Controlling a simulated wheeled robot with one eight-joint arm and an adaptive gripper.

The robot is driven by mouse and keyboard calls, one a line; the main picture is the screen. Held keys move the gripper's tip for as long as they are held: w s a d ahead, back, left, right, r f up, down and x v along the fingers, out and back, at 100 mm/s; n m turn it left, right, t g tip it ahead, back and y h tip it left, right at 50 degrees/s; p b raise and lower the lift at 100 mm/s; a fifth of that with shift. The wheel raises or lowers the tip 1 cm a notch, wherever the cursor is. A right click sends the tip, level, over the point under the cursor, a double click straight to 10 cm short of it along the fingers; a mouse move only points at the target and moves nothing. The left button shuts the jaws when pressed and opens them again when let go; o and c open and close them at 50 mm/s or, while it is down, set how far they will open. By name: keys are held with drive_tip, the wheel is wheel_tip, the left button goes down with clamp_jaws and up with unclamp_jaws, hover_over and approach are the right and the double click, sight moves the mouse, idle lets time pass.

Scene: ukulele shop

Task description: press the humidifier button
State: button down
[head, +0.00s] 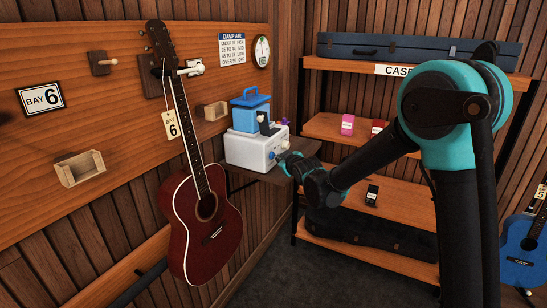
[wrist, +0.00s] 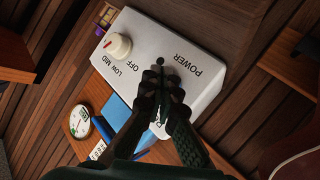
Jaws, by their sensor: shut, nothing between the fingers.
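The humidifier (head: 252,150) is a white box with a blue tank (head: 250,112) on top, on a small wall shelf. In the wrist view its white front panel (wrist: 205,62) shows the word POWER, a cream knob (wrist: 118,46) with OFF, LOW and MID marks, and a small dark round spot (wrist: 160,61). My gripper (wrist: 160,78) is shut and empty, its tips in front of the panel close to that spot. Contact cannot be told. The fingers partly cover a second label and hide part of the panel. In the head view my gripper (head: 287,160) is at the humidifier's right side.
A red guitar (head: 205,230) hangs on the wall left of the humidifier. The wall shelf (head: 268,176) ends just under my gripper. A shelf rack (head: 410,85) with a long blue case stands at the right behind my arm. A round dial (wrist: 80,122) shows in the wrist view.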

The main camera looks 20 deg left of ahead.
drive_tip(key=shift+d, duration=0.5)
drive_tip(key=shift+d, duration=0.1)
drive_tip(key=shift+s+d, duration=0.15)
drive_tip(key=shift+d, duration=1.3)
drive_tip(key=shift+s+d, duration=0.1)
drive_tip(key=shift+d, duration=1.35)
drive_tip(key=s+d+f+m+g+h, duration=0.1)
drive_tip(key=s+d+f+m+h, duration=0.1)
drive_tip(key=d, duration=0.7)
drive_tip(key=s+d+f+m+h, duration=0.1)
drive_tip(key=s+d+m+h, duration=0.1)
drive_tip(key=d, duration=0.7)
drive_tip(key=s+d+f+m+g+h, duration=0.1)
drive_tip(key=d+f+m+h, duration=0.1)
drive_tip(key=d, duration=0.8)
drive_tip(key=s+d+f+m+g+h, duration=0.1)
drive_tip(key=s+d+f+m, duration=0.3)
drive_tip(key=s+d, duration=0.5)
drive_tip(key=s+d+f+m+g+h, duration=0.2)
drive_tip(key=s+d+f, duration=0.3)
drive_tip(key=s+d, duration=0.5)
drive_tip(key=shift+s+d+m+g+h, duration=0.3)
drive_tip(key=shift+s+m+g, duration=0.4)
drive_tip(key=shift+s+m, duration=0.3)
